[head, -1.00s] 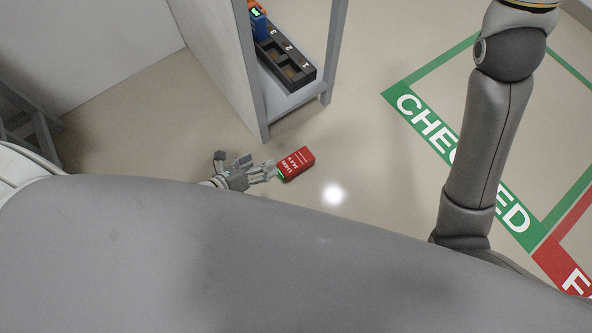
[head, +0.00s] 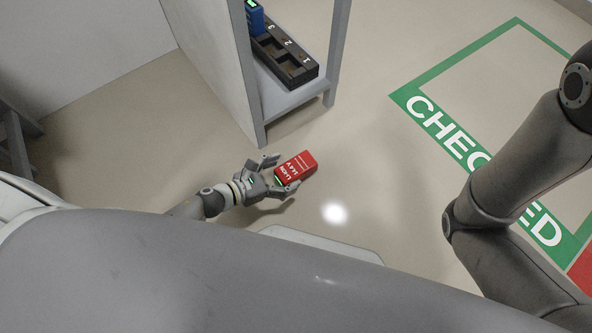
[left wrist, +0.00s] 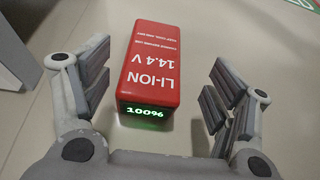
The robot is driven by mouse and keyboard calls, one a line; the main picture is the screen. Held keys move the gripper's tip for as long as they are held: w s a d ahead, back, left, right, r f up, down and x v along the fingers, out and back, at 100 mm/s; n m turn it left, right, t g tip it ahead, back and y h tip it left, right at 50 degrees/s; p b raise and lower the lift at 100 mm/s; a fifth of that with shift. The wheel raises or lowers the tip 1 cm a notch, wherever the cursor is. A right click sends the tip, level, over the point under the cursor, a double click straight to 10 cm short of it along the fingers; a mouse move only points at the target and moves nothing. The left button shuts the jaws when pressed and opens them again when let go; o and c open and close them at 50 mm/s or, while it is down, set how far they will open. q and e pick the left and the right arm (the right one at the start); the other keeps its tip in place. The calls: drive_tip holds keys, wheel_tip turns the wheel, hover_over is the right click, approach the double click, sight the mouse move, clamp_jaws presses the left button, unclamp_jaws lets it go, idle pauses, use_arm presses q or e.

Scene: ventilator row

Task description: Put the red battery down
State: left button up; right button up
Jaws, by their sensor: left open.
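The red battery (head: 297,167), marked LI-ION 14.4 V, appears to rest on the floor near the foot of the grey shelf. It also shows in the left wrist view (left wrist: 152,60), with a lit green 100% display on its near end and a green glow below. My left gripper (head: 284,174) is open, with its fingers on either side of the battery's display end. In the left wrist view (left wrist: 161,65) gaps show between the battery and both fingers. My right arm shows at the right, but its gripper is out of view.
The grey shelf (head: 292,98) stands just beyond the battery. It holds a dark numbered dock (head: 300,70) with empty slots and a blue battery (head: 255,18). A green CHECKED floor marking (head: 452,130) lies right, with a red marking (head: 583,268) beside it. Floor right of the battery is clear.

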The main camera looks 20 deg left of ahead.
sight(296, 166)
use_arm(q)
drive_tip(key=b+x, duration=0.1)
drive_tip(key=x, duration=0.1)
drive_tip(key=b+x, duration=0.1)
drive_tip(key=x, duration=0.1)
drive_tip(key=shift+w+a+f+b, duration=0.2)
drive_tip(key=shift+w+b, duration=0.05)
drive_tip(key=shift+b, duration=0.15)
drive_tip(key=shift+w+d+f, duration=0.15)
drive_tip(key=shift+w+d, duration=0.25)
drive_tip(key=shift+w, duration=0.05)
drive_tip(key=shift+c, duration=0.2)
drive_tip(key=c, duration=1.2)
drive_tip(key=shift+c, duration=0.9)
